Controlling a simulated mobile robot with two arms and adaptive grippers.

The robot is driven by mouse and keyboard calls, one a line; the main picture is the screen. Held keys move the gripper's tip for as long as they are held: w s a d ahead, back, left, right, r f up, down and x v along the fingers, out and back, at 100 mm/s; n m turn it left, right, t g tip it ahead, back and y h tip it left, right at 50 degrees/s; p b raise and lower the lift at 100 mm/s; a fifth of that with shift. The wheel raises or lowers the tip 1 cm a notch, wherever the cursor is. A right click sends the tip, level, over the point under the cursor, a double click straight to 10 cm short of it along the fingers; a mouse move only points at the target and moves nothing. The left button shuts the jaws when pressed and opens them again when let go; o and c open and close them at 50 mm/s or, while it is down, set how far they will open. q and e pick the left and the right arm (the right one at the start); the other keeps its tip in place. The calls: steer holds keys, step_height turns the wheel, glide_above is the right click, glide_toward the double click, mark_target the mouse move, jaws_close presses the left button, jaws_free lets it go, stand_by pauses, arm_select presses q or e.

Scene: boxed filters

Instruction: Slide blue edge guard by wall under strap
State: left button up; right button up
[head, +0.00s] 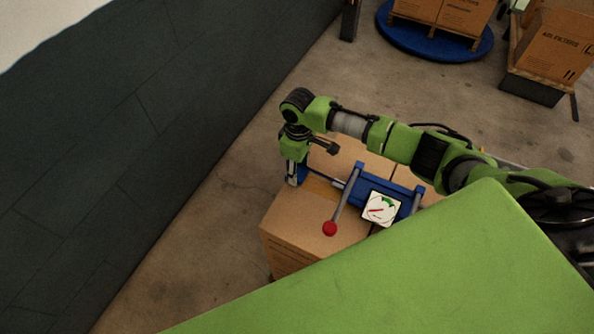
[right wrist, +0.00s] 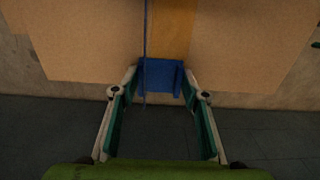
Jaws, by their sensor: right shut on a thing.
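My right gripper (head: 292,178) reaches down at the wall-side edge of the cartons. In the right wrist view, its fingers (right wrist: 162,92) are shut on a blue edge guard (right wrist: 163,74) at the carton edge. A thin blue strap (right wrist: 146,30) runs down the carton (right wrist: 85,40) and passes along the guard's left side; I cannot tell whether the guard is under it. A blue strapping tool (head: 350,190) with a white dial gauge (head: 381,208) and a red-knobbed lever (head: 330,228) sits on the cartons (head: 300,222). My left gripper is not in view.
A dark wall (head: 130,130) stands left, with a strip of bare floor (head: 195,225) between it and the cartons. Other boxes stand on a blue round platform (head: 430,48) at the back and on a pallet (head: 535,80) at the right.

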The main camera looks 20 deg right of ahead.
steer(key=shift+d, duration=0.1)
steer(key=shift+w+d, duration=0.6)
steer(key=shift+d, duration=0.1)
steer(key=o, duration=1.2)
steer(key=shift+r, duration=0.1)
step_height(320, 180, up, 12)
steer(key=shift+f, duration=0.1)
